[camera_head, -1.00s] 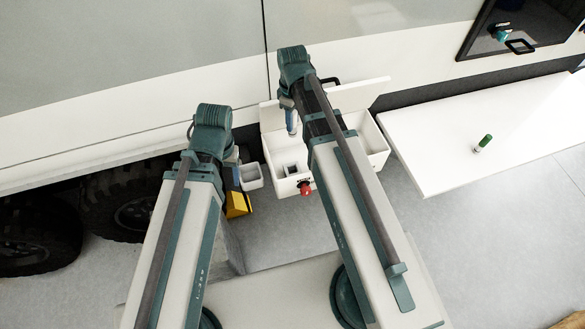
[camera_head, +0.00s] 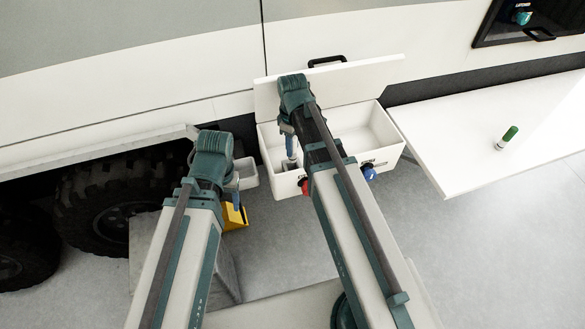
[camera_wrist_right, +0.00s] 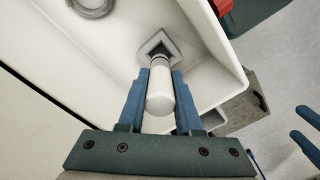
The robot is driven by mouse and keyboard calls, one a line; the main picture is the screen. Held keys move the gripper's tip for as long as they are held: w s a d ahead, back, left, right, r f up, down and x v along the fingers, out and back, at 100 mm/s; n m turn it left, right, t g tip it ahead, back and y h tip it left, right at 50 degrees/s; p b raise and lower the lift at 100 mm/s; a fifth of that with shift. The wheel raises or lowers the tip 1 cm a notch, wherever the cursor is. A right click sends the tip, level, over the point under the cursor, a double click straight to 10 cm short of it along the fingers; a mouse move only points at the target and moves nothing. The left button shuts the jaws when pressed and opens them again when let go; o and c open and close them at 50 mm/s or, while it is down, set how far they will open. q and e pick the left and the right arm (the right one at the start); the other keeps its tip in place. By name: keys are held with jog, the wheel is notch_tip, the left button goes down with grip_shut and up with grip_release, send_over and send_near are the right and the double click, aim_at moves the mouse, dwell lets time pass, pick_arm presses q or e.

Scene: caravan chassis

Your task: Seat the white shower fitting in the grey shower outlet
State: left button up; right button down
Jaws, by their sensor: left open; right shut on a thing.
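My right gripper (camera_wrist_right: 160,92) is shut on the white shower fitting (camera_wrist_right: 160,99), a short white cylinder seen nearly end-on between its blue fingers. The grey shower outlet (camera_wrist_right: 147,50), a square frame with a dark opening, lies just beyond the fitting's far end in the right wrist view. The fitting lines up with the opening, but I cannot tell how far it enters. In the head view my right gripper (camera_head: 291,150) points down into the white open box, and its arm partly covers that area. My left gripper (camera_head: 236,192) is open and empty, left of the box.
The white box (camera_head: 389,151) has its lid raised against the caravan wall, with a red cap (camera_head: 304,186) and a blue cap (camera_head: 369,172) on its front. A white table (camera_head: 470,140) bears a green-topped cylinder (camera_head: 508,136). A yellow wedge (camera_head: 234,217) lies below my left gripper.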

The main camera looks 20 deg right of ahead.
aim_at(293, 159)
jog(key=shift+f+b, duration=2.7)
jog(key=shift+f, duration=0.7)
jog(key=shift+f, duration=0.15)
jog(key=c, duration=0.6)
grip_release()
notch_tip(293, 159, up, 12)
jog(key=p, duration=1.2)
jog(key=shift+r, duration=0.25)
jog(key=s+a+m+h, duration=0.1)
jog(key=s+a+m, duration=0.4)
jog(key=s+a, duration=0.5)
jog(key=s, duration=0.4)
jog(key=shift+s+a+m, duration=0.15)
jog(key=shift+a+m, duration=0.1)
jog(key=shift+m, duration=0.05)
